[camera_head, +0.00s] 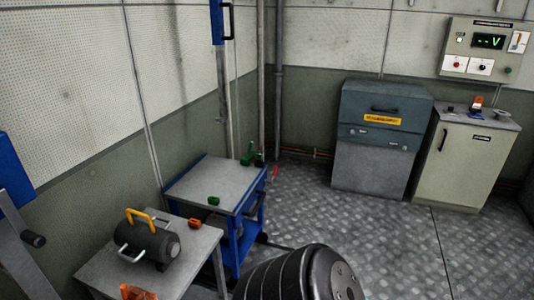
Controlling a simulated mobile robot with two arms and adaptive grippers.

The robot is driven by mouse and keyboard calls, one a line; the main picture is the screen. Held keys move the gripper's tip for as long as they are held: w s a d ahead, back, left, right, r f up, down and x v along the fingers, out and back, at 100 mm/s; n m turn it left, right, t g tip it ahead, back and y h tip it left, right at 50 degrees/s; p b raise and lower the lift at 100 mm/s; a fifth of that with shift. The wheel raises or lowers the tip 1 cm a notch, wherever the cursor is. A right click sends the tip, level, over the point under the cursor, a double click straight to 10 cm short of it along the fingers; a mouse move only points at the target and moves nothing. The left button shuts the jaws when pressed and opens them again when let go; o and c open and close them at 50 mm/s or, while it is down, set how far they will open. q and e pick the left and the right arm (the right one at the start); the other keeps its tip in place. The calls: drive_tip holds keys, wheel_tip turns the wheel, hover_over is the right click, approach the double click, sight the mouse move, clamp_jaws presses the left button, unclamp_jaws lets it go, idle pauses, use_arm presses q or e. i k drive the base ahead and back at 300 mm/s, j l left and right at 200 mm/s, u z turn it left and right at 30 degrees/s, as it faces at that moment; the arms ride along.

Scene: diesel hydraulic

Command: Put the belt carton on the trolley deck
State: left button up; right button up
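A blue-framed trolley with a flat grey deck (215,178) stands left of the middle, beside the wall. A small green item (213,201) lies near its front edge, and another green item (250,155) is at its far right corner. Most of the deck between them is bare. I cannot make out anything that is clearly the belt carton. Neither of my grippers shows in this view.
A grey table (90,271) at lower left holds a dark motor (148,242) with a yellow handle and a small orange block (194,224). A ribbed black cylinder (290,275) stands at bottom centre. Cabinets (375,140) line the back right. Open floor (350,220) lies between.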

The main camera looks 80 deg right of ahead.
sight(218, 179)
drive_tip(key=l+z, duration=0.15)
drive_tip(key=l, duration=0.25)
drive_tip(key=i+l+z, duration=0.15)
drive_tip(key=l, duration=0.3)
drive_tip(key=i+l+z, duration=0.15)
drive_tip(key=l, duration=0.25)
drive_tip(key=i+l+z, duration=0.15)
drive_tip(key=l, duration=0.25)
drive_tip(key=i+l+z, duration=0.15)
drive_tip(key=l, duration=0.25)
drive_tip(key=i+l+z, duration=0.15)
drive_tip(key=l, duration=0.2)
drive_tip(key=i+l, duration=0.1)
drive_tip(key=l, duration=0.2)
drive_tip(key=i+l, duration=0.25)
drive_tip(key=l, duration=0.3)
